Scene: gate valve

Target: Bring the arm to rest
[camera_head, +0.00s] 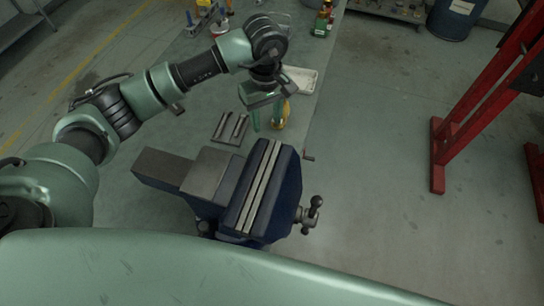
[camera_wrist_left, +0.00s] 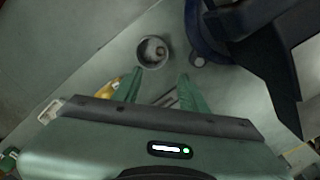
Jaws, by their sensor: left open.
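My left arm reaches in from the left in the head view. Its gripper (camera_head: 267,119) is open and points down over the workbench, beyond the vise. Both fingers also show in the left wrist view (camera_wrist_left: 160,89), spread apart with nothing held between them. A brass-yellow object (camera_head: 285,113), perhaps the valve, stands close beside the right finger and is partly hidden by it. It also shows in the wrist view (camera_wrist_left: 106,88), just outside the left finger. I cannot tell whether they touch. My right gripper is not in view.
A blue bench vise (camera_head: 279,195) stands near the front of the bench. A dark tool rack (camera_head: 230,128) lies behind it. A white tray (camera_head: 303,79) and bottles (camera_head: 323,20) are farther back. A round cup (camera_wrist_left: 153,51) shows in the wrist view. A red frame (camera_head: 470,115) stands at right.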

